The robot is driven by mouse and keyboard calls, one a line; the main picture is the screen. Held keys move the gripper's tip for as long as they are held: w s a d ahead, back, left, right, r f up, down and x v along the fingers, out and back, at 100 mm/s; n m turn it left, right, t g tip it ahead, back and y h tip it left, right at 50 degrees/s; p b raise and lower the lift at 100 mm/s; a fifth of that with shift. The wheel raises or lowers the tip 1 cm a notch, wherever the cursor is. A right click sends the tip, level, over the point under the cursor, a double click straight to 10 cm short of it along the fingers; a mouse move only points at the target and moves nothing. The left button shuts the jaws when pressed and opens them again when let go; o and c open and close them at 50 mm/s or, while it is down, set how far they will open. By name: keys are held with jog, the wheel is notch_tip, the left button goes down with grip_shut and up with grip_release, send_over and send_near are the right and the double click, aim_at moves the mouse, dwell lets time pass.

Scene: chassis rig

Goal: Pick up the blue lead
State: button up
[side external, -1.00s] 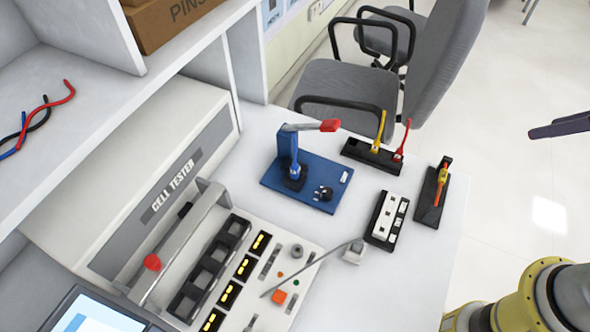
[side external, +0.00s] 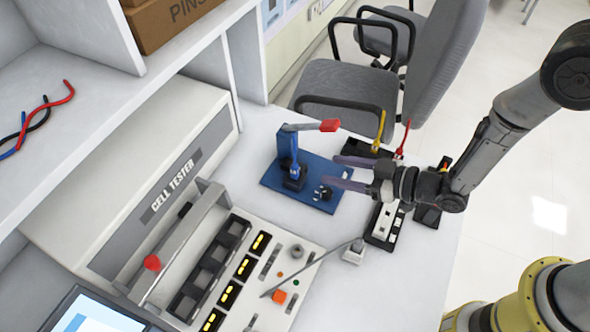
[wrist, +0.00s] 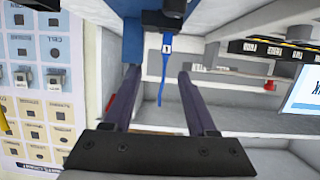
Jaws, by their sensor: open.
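A blue lead (side external: 294,162) stands plugged in the blue press fixture (side external: 270,183) on the bench, under its red-handled lever. In the wrist view the blue lead (wrist: 167,62) hangs between my two fingers in the picture, with a small "1" mark near its socket. My gripper (side external: 336,171) is open and empty, its fingers stretched out over the right side of the fixture, to the right of the lead. Its fingers show apart in the wrist view (wrist: 158,72). The lead is not between the fingers in the side view.
Another blue wire (side external: 14,148) lies with red and black ones on the left shelf. Yellow (side external: 380,130) and red (side external: 402,140) leads stand behind my gripper in a black holder. The cell tester (side external: 180,180) fills the left; a thin metal rod (side external: 315,264) slants in front.

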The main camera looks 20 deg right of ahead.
aim_at(291, 167)
jog(key=shift+s+a+f+y, duration=0.3)
jog(key=shift+s+a+f, duration=0.05)
jog(key=shift+f, duration=0.05)
jog(key=shift+a+f, duration=0.1)
jog(key=shift+a, duration=0.1)
jog(key=x, duration=1.3)
jog(key=shift+w+f, duration=0.1)
jog(key=shift+w, duration=0.1)
jog(key=shift+c, duration=0.3)
grip_shut()
